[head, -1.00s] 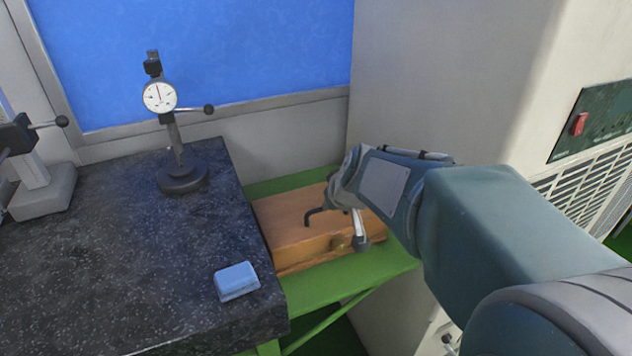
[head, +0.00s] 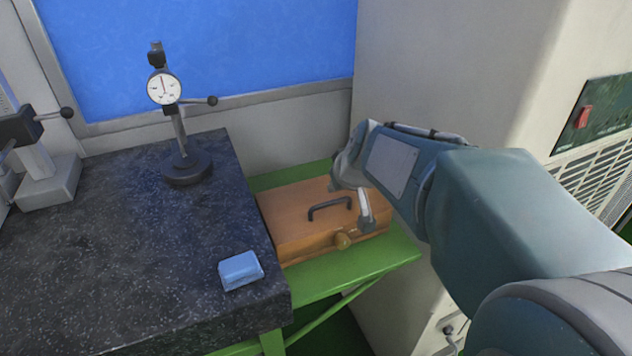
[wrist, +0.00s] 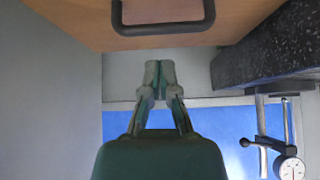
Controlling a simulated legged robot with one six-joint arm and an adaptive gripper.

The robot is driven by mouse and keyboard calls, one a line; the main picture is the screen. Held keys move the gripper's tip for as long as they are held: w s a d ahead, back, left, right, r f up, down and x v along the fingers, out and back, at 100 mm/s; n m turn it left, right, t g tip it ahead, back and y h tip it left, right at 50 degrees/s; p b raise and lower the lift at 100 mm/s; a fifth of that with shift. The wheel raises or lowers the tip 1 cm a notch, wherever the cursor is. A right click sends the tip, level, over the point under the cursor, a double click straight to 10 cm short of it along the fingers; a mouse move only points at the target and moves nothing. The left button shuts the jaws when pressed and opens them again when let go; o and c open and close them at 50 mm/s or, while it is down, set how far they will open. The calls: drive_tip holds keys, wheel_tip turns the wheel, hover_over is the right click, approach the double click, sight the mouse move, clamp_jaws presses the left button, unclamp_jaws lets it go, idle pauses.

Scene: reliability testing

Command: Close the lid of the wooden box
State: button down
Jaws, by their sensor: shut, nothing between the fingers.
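The wooden box (head: 300,248) sits on a green stand to the right of the dark stone slab. Its orange-brown lid (head: 285,212) lies flat over the box, with no clear gap along the front. A black handle (head: 331,207) is on the lid and a round brass-coloured knob (head: 343,240) is at the front. My gripper (head: 366,223) is shut and empty, at the right side of the box; whether it touches the lid I cannot tell. In the wrist view, my gripper (wrist: 159,66) shows shut fingers below the handle (wrist: 163,26) in the picture, apart from it.
The stone slab (head: 110,255) stands left of the box, with a blue block (head: 240,270) near its edge and a dial gauge stand (head: 186,168) at the back. A large pale cabinet (head: 440,70) rises behind and right. Green stand surface (head: 330,280) is bare in front.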

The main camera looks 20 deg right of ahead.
drive_tip(key=s+r, duration=0.5)
drive_tip(key=s, duration=0.3)
drive_tip(key=s+a+f+g, duration=0.1)
drive_tip(key=s+a+f, duration=0.4)
drive_tip(key=s+a, duration=0.5)
drive_tip(key=shift+s+f+g, duration=0.15)
drive_tip(key=shift+s+g, duration=0.25)
drive_tip(key=shift+s, duration=0.05)
drive_tip(key=shift+a, duration=0.15)
idle(0.4)
